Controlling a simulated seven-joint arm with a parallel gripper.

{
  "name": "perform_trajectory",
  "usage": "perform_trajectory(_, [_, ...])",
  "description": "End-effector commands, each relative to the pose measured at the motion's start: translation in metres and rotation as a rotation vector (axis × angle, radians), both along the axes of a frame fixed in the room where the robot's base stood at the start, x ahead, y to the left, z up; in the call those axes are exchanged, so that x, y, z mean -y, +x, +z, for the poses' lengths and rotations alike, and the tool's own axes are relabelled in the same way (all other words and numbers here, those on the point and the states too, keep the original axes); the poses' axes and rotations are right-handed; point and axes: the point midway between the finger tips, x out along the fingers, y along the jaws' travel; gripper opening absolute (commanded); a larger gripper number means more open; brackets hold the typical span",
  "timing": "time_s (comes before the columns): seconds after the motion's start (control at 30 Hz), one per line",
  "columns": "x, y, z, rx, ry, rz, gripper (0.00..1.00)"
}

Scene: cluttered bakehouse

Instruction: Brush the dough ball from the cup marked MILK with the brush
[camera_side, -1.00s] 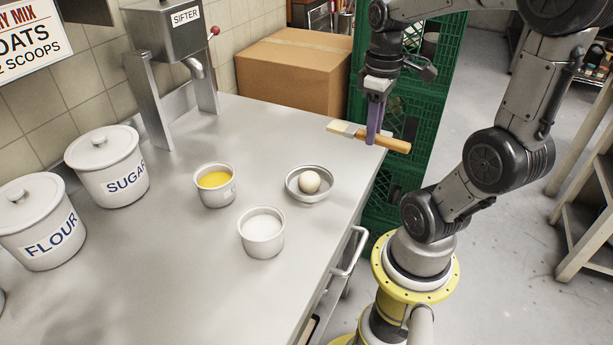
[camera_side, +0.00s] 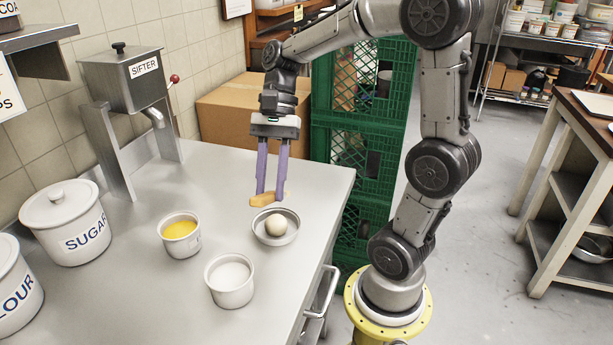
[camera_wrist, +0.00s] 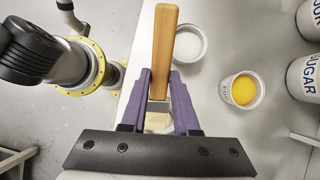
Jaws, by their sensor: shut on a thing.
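My gripper (camera_side: 269,192) has purple fingers, pointing down and shut on a wooden-handled brush (camera_side: 264,199). It holds the brush just behind the dough bowl, seemingly above the counter. In the wrist view my gripper (camera_wrist: 160,78) grips the brush (camera_wrist: 166,45); its handle points up the picture and pale bristles show between the fingers. The pale dough ball (camera_side: 276,225) sits in a shallow metal bowl (camera_side: 278,240). A cup with white contents (camera_side: 231,293) stands in front of the bowl; no MILK lettering is readable. A cup with yellow contents (camera_side: 181,246) stands to its left.
Sugar (camera_side: 75,228) and flour (camera_side: 14,298) canisters stand at the left. A sifter (camera_side: 122,80) and a cardboard box (camera_side: 232,118) are behind. Green crates (camera_side: 362,140) stand beyond the counter (camera_side: 150,300). The counter front is clear.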

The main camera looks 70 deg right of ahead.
Motion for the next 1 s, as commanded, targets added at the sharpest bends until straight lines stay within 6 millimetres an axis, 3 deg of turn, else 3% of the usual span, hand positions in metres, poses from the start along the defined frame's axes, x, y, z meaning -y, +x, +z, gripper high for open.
perform_trajectory(0.2, [-0.078,0.038,0.033,-0.001,0.208,-0.289,0.00])
perform_trajectory(0.4, [-0.123,0.049,0.037,-0.020,0.409,-0.254,0.00])
perform_trajectory(0.73, [-0.132,0.046,0.030,-0.023,0.531,-0.213,0.00])
perform_trajectory(1.0, [-0.132,0.045,0.004,-0.025,0.530,-0.213,0.00])
